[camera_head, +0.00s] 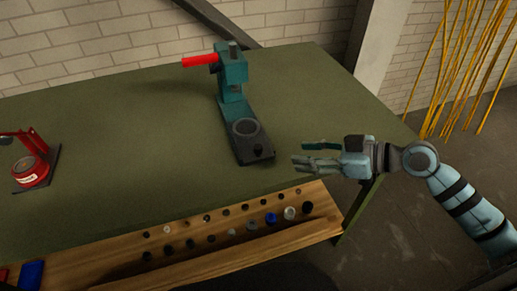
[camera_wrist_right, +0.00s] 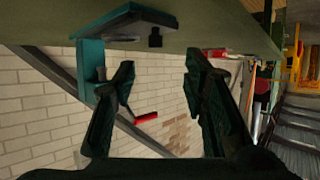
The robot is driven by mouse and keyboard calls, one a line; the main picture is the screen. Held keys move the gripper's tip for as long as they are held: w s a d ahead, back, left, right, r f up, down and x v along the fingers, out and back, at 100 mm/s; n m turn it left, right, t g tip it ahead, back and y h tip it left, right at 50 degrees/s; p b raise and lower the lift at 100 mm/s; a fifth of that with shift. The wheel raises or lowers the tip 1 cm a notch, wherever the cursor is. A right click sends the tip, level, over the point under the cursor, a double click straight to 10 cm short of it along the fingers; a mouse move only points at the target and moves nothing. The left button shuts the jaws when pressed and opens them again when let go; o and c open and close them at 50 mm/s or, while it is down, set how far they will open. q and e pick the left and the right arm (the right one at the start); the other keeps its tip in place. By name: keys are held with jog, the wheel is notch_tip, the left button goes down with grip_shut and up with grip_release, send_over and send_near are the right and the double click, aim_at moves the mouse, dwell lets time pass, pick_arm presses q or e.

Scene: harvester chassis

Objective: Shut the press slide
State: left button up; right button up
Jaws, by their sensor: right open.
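The teal press (camera_head: 232,72) with a red lever handle (camera_head: 199,60) stands on the green table. Its slide (camera_head: 254,151) sticks out toward the front, with a round grey ring (camera_head: 245,127) on it and a small dark knob at the front end. In the right wrist view the press (camera_wrist_right: 91,66) is upside down at the upper left, with the slide's dark knob (camera_wrist_right: 155,39) at the top. My right gripper (camera_head: 300,152) is open and empty, just right of the slide's front end and apart from it. My left gripper is not in view.
A wooden rack (camera_head: 190,246) with holes and several small round pieces runs along the table's front edge. A red device (camera_head: 31,170) stands at the far left. The green table (camera_head: 130,130) is clear between it and the press. Yellow rods (camera_head: 465,60) lean at the right.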

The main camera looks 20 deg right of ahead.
aim_at(259, 147)
jog(key=x, duration=0.4)
jog(key=r+x, duration=0.1)
jog(key=x, duration=0.4)
jog(key=w+x, duration=0.1)
jog(key=x, duration=0.4)
jog(key=shift+r, duration=0.15)
grip_shut()
jog(key=shift+d, duration=0.1)
